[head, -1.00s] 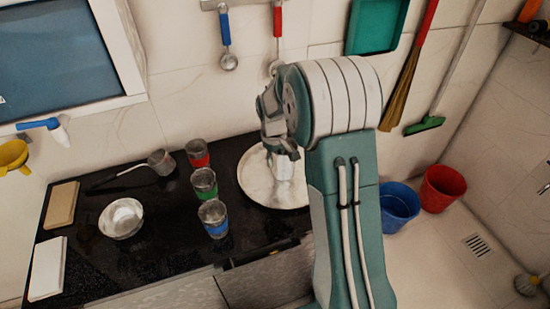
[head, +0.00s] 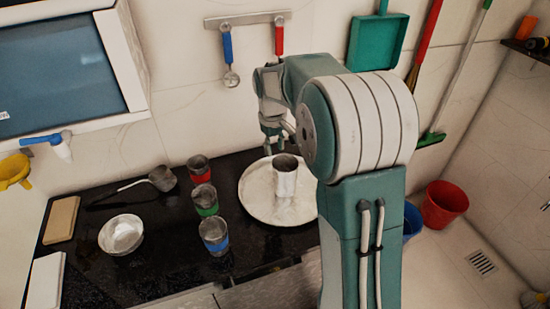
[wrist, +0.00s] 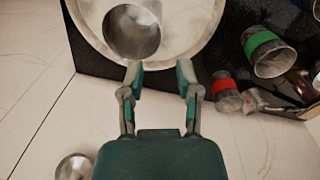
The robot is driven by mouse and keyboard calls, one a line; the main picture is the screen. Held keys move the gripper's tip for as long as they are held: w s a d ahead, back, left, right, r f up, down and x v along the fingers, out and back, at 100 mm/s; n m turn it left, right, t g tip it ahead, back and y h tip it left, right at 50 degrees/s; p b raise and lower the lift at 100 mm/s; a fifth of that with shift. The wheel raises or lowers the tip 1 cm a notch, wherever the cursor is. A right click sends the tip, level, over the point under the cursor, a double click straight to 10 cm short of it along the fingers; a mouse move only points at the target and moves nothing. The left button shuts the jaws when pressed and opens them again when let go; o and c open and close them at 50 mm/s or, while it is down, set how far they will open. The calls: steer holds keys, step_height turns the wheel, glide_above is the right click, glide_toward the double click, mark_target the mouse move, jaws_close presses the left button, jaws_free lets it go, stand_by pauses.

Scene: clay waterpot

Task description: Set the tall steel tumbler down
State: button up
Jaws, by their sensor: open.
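The tall steel tumbler (head: 285,180) stands upright on a round pale tray (head: 255,207) on the black counter. The wrist view shows the tumbler (wrist: 132,32) from above, with its round mouth open, on the tray (wrist: 192,40). My gripper (head: 272,147) is above and behind the tumbler, near the wall. In the wrist view my gripper (wrist: 160,72) has its two fingers spread apart with nothing between them. The tumbler lies just beyond the fingertips, apart from them as far as I can tell.
Cups with red (head: 199,170), green (head: 205,200) and blue (head: 214,236) bands stand left of the tray. A steel bowl (head: 122,234) and a ladle (head: 160,179) are farther left. Two ladles hang on the wall behind, one with a blue handle (head: 227,50).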

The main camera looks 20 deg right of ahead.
steer(key=s+a+r+m+t, duration=0.2)
steer(key=s+a+r, duration=0.2)
steer(key=s+r, duration=0.65)
steer(key=s+a+f+t, duration=0.1)
steer(key=s, duration=0.7)
steer(key=s+a+m+t, duration=0.1)
steer(key=s+t, duration=0.1)
steer(key=s, duration=0.7)
steer(key=shift+a+f+m+y, duration=0.3)
steer(key=shift+a+f, duration=0.05)
